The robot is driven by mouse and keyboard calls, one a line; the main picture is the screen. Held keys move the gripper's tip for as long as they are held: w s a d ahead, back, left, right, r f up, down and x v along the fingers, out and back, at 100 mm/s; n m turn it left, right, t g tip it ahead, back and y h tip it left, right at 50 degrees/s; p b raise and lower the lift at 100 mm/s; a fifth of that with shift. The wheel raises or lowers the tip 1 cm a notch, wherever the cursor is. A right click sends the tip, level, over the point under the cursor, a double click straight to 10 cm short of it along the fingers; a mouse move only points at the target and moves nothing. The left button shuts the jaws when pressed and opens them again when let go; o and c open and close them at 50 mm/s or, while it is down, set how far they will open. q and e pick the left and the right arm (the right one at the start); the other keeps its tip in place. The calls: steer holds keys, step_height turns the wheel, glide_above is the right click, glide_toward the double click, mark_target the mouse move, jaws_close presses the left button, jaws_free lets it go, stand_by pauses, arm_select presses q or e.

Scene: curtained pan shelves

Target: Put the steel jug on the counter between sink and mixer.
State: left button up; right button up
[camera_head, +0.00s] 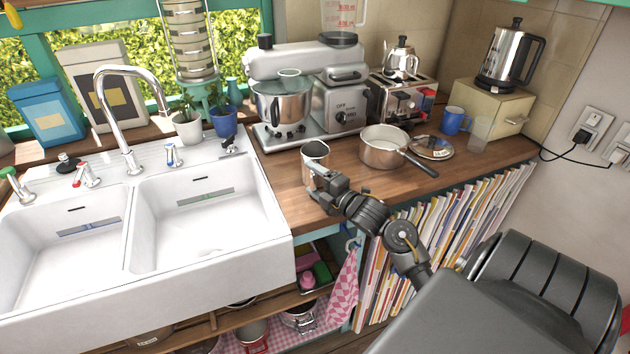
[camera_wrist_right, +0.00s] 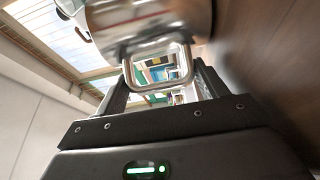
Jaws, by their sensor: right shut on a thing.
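The steel jug (camera_head: 315,156) is upright at the wooden counter, to the right of the white sink (camera_head: 212,207) and in front of the grey stand mixer (camera_head: 306,80). My right gripper (camera_head: 318,185) is shut on the jug's handle, on the side facing me. In the right wrist view the jug (camera_wrist_right: 150,22) fills the top, with its looped handle (camera_wrist_right: 160,75) between the fingers. I cannot tell whether the jug's base touches the counter (camera_head: 283,190). My left gripper is not in view.
A saucepan (camera_head: 384,148) stands right of the jug, its handle pointing toward the front edge. A lid (camera_head: 432,147), a blue mug (camera_head: 453,120) and a toaster (camera_head: 402,100) stand farther right. A narrow strip of counter is bare beside the sink.

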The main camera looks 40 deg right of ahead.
steer(key=shift+f, duration=0.15)
steer(key=o, duration=1.6)
steer(key=shift+o, duration=0.2)
steer(key=shift+a+f, duration=0.1)
steer(key=shift+f, duration=0.05)
steer(key=shift+s, duration=0.15)
steer(key=shift+s+f+b, duration=0.15)
steer(key=shift+s+b, duration=0.1)
steer(key=shift+b, duration=0.05)
steer(key=s+b, duration=0.2)
steer(key=s, duration=0.8)
steer(key=shift+d+r, duration=0.3)
